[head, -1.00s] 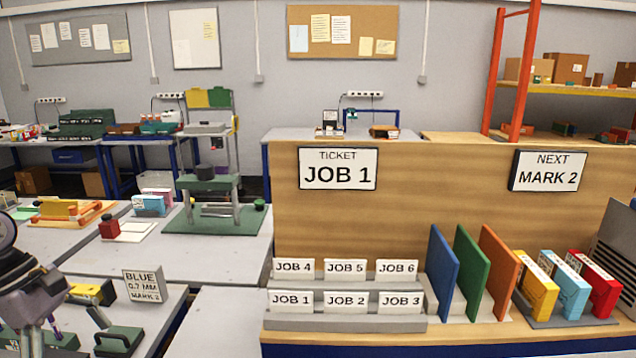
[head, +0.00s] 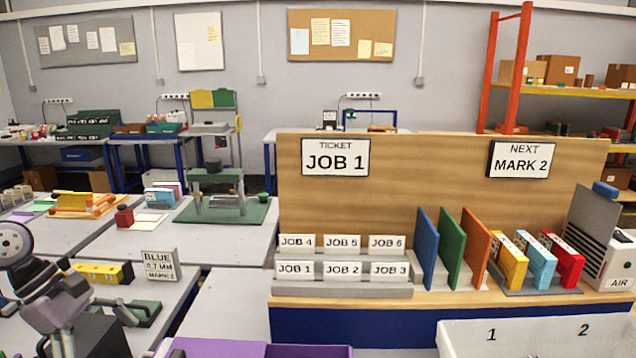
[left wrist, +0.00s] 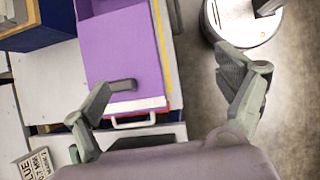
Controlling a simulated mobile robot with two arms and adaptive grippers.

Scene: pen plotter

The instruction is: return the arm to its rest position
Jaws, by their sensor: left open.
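My left arm (head: 50,290) comes in at the left edge of the head view, raised over the near left table; its fingertips are hard to make out there. My right gripper is in neither view.
The sign reading BLUE 0.7 MM MARK 2 (head: 160,265) stands on the left table. A wooden panel (head: 430,215) backs the job cards (head: 343,269), upright coloured boards and boxes. A white bin (head: 540,338) marked 1 and 2 is at the lower right. Grey floor (left wrist: 295,100) lies right of the purple box.

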